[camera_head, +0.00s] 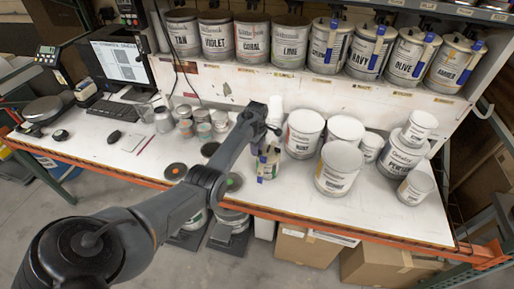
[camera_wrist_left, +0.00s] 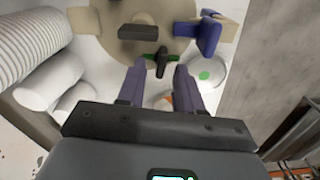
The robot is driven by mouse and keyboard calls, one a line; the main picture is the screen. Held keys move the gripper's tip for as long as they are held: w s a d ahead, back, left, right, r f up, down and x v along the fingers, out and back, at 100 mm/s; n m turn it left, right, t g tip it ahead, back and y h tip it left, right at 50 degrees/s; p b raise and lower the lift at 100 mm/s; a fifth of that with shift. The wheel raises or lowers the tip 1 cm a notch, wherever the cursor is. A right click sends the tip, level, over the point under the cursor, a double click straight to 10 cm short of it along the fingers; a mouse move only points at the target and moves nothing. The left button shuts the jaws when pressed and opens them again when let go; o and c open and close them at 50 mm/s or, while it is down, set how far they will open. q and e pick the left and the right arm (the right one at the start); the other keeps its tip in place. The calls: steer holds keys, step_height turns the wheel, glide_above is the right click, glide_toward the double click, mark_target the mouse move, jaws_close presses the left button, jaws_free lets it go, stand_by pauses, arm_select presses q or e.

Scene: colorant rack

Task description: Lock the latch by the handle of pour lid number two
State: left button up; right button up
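In the left wrist view the round tan lid (camera_wrist_left: 185,28) fills the top. It bears a dark bar (camera_wrist_left: 138,32), a blue part (camera_wrist_left: 210,36) at the right and a small green and black piece (camera_wrist_left: 161,57), probably the latch handle. My left gripper (camera_wrist_left: 161,68) has its two fingers apart, tips close to that green and black piece; contact cannot be told. No lid number is readable. My right gripper is not in view.
White cans (camera_head: 338,168) crowd the table to the right of the lidded can. Small jars (camera_head: 203,131) and dark discs (camera_head: 175,171) lie to its left. The shelf above holds several large cans (camera_head: 370,50), some with blue clips. The table's orange front edge (camera_head: 345,222) is near.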

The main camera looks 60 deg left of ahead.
arm_select(q)
jaws_close()
steer(key=shift+m, duration=0.3)
steer(key=shift+w+r+m+p, duration=0.1)
steer(key=shift+m+p, duration=0.35)
steer(key=shift+m, duration=0.05)
steer(key=m+p, duration=0.1)
steer(key=m, duration=0.1)
steer(key=shift+w+a+m, duration=0.1)
steer(key=shift+m, duration=0.2)
steer(key=m, duration=0.5)
steer(key=shift+w+p, duration=0.3)
steer(key=shift+p, duration=0.1)
steer(key=m, duration=0.5)
steer(key=shift+w+m, duration=0.2)
steer(key=shift+m, duration=0.2)
